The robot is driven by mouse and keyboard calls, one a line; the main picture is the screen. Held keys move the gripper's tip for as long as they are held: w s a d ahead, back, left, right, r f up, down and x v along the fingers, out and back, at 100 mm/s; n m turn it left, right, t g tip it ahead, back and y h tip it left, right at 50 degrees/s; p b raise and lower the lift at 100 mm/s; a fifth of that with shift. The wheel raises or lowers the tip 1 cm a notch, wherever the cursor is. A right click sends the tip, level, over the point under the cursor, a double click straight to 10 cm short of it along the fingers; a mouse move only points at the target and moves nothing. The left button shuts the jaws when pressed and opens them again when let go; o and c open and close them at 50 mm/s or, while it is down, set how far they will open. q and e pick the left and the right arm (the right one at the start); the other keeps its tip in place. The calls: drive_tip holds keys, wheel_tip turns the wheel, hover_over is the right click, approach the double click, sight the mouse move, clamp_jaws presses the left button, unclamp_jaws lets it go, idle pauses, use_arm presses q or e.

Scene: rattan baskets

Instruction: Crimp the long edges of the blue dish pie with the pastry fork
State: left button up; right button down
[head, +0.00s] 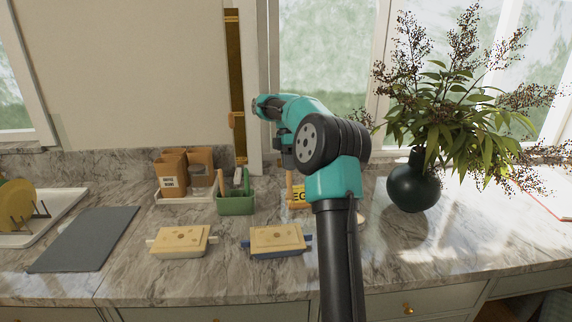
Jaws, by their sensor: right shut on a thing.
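The blue dish pie (277,239) sits on the counter at the middle, left of my right arm. Its pale yellow pastry top has small marks, and blue handles show at its left and right ends. My right gripper (287,157) is up above the counter, behind and higher than the pie. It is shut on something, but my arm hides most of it. I cannot clearly pick out the pastry fork. A narrow wooden piece shows below the gripper, and I cannot tell whether it is held. My left gripper is not in view.
A similar pie in a white dish (181,240) sits to the left. A grey mat (84,239) lies left; a dark vase (413,187) stands right.

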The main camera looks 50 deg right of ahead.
sight(289, 182)
drive_tip(key=shift+f, duration=0.15)
drive_tip(key=shift+f, duration=3.5)
idle(0.4)
drive_tip(key=shift+r, duration=3.6)
drive_tip(key=shift+a, duration=0.1)
